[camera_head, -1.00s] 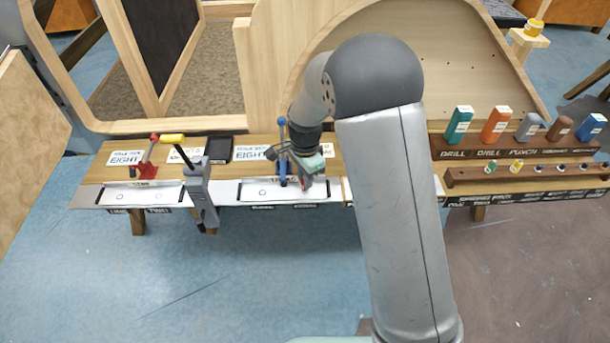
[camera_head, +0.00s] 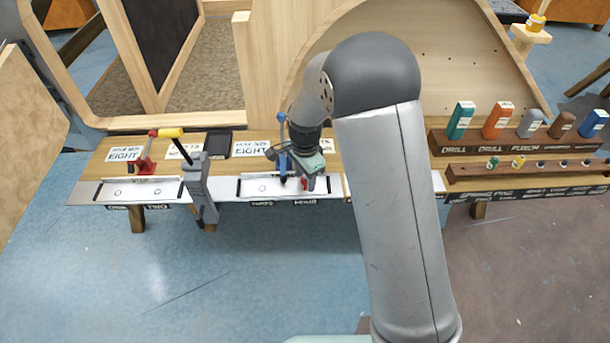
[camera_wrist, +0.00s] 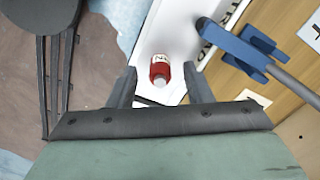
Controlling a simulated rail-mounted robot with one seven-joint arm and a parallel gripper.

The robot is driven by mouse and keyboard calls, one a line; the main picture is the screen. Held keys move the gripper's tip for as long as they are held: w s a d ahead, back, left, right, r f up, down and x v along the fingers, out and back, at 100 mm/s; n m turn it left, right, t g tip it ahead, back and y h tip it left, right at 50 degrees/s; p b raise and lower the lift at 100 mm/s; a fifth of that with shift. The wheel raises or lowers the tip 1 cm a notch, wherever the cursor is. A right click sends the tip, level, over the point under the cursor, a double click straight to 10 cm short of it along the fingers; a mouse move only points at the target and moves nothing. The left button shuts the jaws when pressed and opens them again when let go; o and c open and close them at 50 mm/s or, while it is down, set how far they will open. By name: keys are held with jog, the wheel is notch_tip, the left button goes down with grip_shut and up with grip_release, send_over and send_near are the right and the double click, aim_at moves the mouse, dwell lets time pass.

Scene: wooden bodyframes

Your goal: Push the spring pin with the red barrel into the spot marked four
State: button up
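The red-barrelled spring pin (camera_wrist: 160,68) has a white label and a pale end. In the wrist view it sits at the white plate, between and ahead of my gripper's two fingers (camera_wrist: 160,85), with a gap on each side. In the head view the red barrel (camera_head: 305,183) shows just below my gripper (camera_head: 308,176), at the right end of the second metal plate (camera_head: 246,200). The label under that end (camera_head: 305,203) is too blurred to read surely. How deep the pin sits cannot be told.
A blue toggle clamp (camera_head: 282,150) stands close left of my gripper; it also shows in the wrist view (camera_wrist: 235,48). Racks of coloured tools (camera_head: 520,142) are on the right.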

aim_at(305, 178)
jog(key=shift+r, duration=0.1)
notch_tip(305, 178, up, 17)
jog(key=shift+r, duration=0.15)
dwell(0.9)
